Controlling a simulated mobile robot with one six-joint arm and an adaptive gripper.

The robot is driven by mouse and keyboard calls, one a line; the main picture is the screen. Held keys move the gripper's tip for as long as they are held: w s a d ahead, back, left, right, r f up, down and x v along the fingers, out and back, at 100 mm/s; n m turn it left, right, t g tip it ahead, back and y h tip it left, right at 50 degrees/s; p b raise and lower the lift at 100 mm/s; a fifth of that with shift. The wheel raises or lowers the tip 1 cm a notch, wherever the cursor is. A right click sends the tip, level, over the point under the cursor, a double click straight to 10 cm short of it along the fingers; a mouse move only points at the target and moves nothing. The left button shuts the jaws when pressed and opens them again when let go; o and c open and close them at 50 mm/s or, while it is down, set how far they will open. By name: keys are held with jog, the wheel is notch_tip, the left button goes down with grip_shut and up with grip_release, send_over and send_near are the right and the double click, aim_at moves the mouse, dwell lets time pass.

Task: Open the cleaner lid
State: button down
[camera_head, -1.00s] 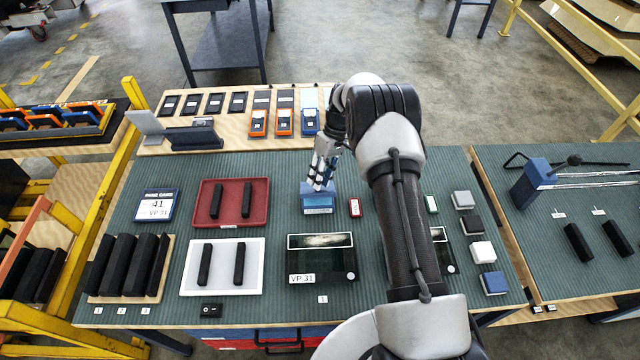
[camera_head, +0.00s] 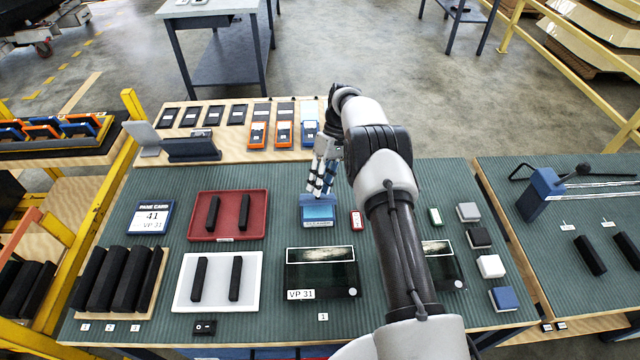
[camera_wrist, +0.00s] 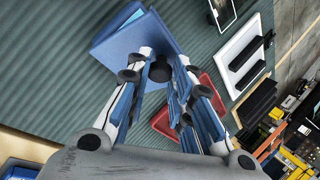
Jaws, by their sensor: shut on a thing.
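The cleaner is a small blue box (camera_head: 318,214) with a pale label on its front, standing on the green bench mat behind the dark VP 31 panel. In the wrist view its blue top (camera_wrist: 125,42) fills the upper left, and a round black knob (camera_wrist: 160,70) lies between my fingertips. My gripper (camera_head: 318,192) reaches down onto the box from above. In the wrist view my gripper (camera_wrist: 161,60) is shut on the knob. The blue surfaces meet at an angle there, but I cannot tell how far the lid is raised. My fingers hide part of the box top.
A red tray (camera_head: 262,205) and a white tray (camera_head: 256,292) with black bars lie to the left. The VP 31 panel (camera_head: 320,281) lies in front. Orange and blue devices stand on the wooden shelf (camera_head: 225,143) behind.

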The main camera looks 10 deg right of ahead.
jog(key=c, duration=1.4)
grip_release()
jog(key=shift+o, duration=0.2)
notch_tip(320, 180, up, 10)
jog(key=shift+r, duration=0.1)
